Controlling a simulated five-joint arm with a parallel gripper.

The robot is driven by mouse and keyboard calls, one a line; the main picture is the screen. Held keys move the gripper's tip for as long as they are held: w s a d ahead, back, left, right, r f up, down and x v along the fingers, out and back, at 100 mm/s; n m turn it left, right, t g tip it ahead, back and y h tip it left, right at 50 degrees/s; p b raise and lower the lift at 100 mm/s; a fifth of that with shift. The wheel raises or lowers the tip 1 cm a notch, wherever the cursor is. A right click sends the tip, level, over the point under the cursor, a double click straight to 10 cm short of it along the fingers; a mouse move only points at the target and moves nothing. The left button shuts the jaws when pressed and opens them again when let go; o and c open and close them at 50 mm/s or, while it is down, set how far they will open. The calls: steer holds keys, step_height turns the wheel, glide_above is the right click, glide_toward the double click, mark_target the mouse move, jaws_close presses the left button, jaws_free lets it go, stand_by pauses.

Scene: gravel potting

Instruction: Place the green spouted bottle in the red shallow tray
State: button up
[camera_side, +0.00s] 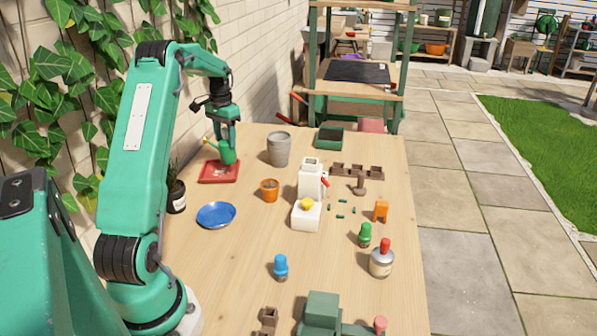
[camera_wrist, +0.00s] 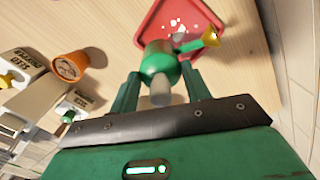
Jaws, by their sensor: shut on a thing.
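The green spouted bottle (camera_side: 229,154) has a rounded body and a yellow spout tip that points up and left in the side view. My gripper (camera_side: 227,142) is shut on it from above. The wrist view shows the bottle (camera_wrist: 160,63) between my two fingers, with its yellow spout to the right. The red shallow tray (camera_side: 211,178) lies on the table directly below the bottle. The tray also shows behind the bottle in the wrist view (camera_wrist: 152,28), with small pale bits on it. I cannot tell whether the bottle's base touches the tray.
A grey pot (camera_side: 278,150) stands right of the tray, with a small orange pot (camera_side: 270,190) nearer. A blue dish (camera_side: 216,215) lies in front. A white dispenser (camera_side: 311,180) stands mid-table.

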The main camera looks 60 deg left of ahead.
mark_target(224, 148)
steer(key=shift+s+a+f, duration=0.2)
steer(key=shift+a+f, duration=0.1)
steer(key=shift+a, duration=0.25)
steer(key=shift+f, duration=2)
steer(key=o, duration=1.1)
steer(key=shift+f, duration=0.15)
step_height(224, 148, up, 12)
steer(key=shift+w+r, duration=0.15)
